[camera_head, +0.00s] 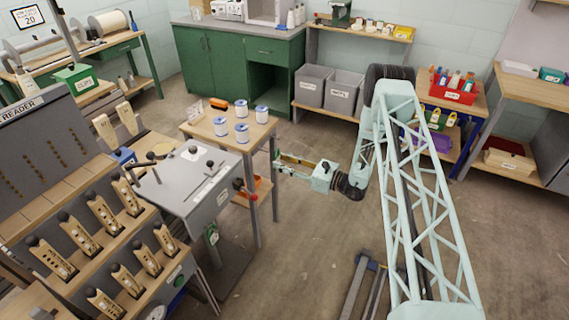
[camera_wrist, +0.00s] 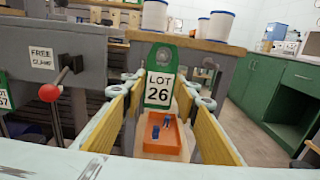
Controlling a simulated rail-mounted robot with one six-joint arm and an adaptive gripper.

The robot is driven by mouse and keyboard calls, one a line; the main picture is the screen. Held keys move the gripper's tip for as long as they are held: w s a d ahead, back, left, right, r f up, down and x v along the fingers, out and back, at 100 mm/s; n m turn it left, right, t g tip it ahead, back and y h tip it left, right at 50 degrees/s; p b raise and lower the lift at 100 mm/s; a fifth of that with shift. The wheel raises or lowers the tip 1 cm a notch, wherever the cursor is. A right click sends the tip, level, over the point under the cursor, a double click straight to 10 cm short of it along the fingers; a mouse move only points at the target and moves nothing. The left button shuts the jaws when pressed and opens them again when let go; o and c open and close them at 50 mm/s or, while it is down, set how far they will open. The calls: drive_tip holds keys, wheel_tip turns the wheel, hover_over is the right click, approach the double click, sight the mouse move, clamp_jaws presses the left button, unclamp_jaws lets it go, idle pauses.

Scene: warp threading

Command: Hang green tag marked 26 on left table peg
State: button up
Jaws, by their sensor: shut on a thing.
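The green tag with a white label reading LOT 26 (camera_wrist: 160,88) hangs upright between the fingertips in the wrist view. My gripper (camera_wrist: 160,92) is shut on it, with a yellow-padded finger along each side. In the head view my gripper (camera_head: 279,164) is at the right side of the small wooden table (camera_head: 202,127), just below top height. In the wrist view the tag's top stands in front of the table's edge (camera_wrist: 205,45).
White-and-blue spools (camera_head: 241,108) stand on the table. Below it is an orange tray (camera_wrist: 157,133) with blue pieces. A grey machine (camera_head: 185,180) with a red-and-black lever (camera_wrist: 60,82) is at the left. Another green tag (camera_head: 212,235) hangs there. Floor right of the table is clear.

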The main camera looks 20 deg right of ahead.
drive_tip(key=f+b+x, duration=0.1)
drive_tip(key=x, duration=0.6)
drive_tip(key=shift+f, duration=0.25)
idle(1.2)
drive_tip(key=shift+w+a+f+b, duration=0.1)
drive_tip(key=shift+w+a+b, duration=0.1)
drive_tip(key=shift+b, duration=0.1)
idle(0.5)
drive_tip(key=o, duration=0.8)
drive_tip(key=shift+s+d, duration=0.15)
drive_tip(key=v, duration=1.1)
drive_tip(key=shift+s+d, duration=0.25)
drive_tip(key=shift+d, duration=0.05)
